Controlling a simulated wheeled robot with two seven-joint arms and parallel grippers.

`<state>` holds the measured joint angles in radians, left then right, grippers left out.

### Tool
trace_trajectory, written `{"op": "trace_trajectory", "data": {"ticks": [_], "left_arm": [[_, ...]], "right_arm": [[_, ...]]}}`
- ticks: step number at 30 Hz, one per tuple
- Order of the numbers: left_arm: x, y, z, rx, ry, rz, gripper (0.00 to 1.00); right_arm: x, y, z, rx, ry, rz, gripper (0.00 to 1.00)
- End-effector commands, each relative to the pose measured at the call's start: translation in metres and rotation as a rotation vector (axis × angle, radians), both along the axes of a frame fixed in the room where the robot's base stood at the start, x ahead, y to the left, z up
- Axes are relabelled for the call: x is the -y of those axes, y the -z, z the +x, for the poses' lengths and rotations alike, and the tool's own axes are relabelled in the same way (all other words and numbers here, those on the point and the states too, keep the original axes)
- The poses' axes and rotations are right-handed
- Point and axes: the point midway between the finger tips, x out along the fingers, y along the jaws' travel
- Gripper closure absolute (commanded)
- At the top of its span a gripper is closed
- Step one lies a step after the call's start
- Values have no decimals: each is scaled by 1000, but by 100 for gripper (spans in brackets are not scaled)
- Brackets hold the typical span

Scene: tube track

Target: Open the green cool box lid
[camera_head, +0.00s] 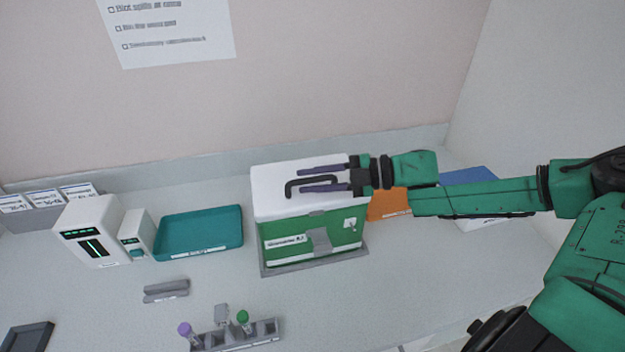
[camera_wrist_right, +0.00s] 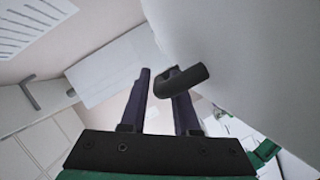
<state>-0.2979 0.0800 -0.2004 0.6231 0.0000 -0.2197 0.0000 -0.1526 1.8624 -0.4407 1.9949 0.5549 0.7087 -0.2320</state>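The green cool box (camera_head: 290,250) stands on the bench in the middle of the head view. Its white lid (camera_head: 275,180) lies shut on the green body, and a grey latch (camera_head: 319,241) shows on the front. A dark bent handle (camera_head: 292,187) is on the lid; it also shows in the right wrist view (camera_wrist_right: 190,78). My right gripper (camera_head: 303,180) comes in from the right over the lid. Its two purple fingers are apart, with part of the handle showing between them; contact cannot be told. In the wrist view the handle partly covers one finger. My left gripper is not in view.
A teal tray (camera_head: 200,232) and white devices (camera_head: 90,232) stand left of the box. A tube rack (camera_head: 235,338) is in front. An orange box (camera_head: 388,203) and a blue-topped box (camera_head: 470,182) sit behind my right arm. The bench front right is clear.

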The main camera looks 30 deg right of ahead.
Motion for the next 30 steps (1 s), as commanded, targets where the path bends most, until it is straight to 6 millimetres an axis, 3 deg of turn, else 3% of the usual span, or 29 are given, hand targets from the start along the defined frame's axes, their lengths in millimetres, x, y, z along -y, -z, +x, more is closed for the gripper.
{"op": "trace_trajectory", "data": {"ticks": [2, 4, 5, 30], "left_arm": [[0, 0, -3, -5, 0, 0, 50], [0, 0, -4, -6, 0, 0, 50], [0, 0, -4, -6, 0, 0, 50], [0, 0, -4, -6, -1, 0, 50]], "right_arm": [[0, 0, 0, 0, 0, 0, 70], [0, 0, 0, 0, 0, 0, 97], [0, 0, 0, 0, 0, 0, 100], [1, 0, 0, -1, 0, -1, 100]]}}
